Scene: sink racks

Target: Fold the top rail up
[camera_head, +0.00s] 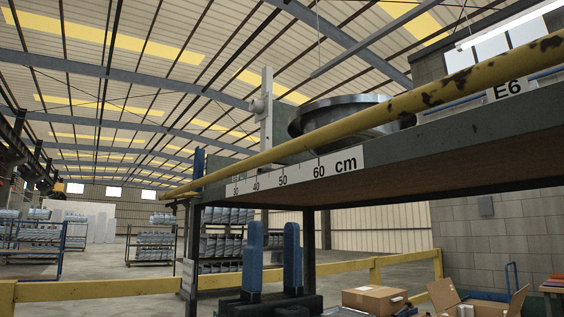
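The top rail (330,128) is a scuffed yellow bar. It slants across the view from the lower left to the upper right, along the front of a raised grey shelf (440,143). My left gripper (273,226) points up with two blue fingers apart on a dark base, below the shelf in the picture. Nothing shows between the fingers. The fingertips appear clear of the rail; their exact depth relative to the shelf is hard to tell. My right gripper is not in view.
A round metal basin (310,117) stands on the shelf, partly behind the rail. A centimetre scale and an E6 label mark the shelf edge. A dark post (193,260) stands left of the gripper. Cardboard boxes (375,298) lie lower right, near a yellow barrier (405,258).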

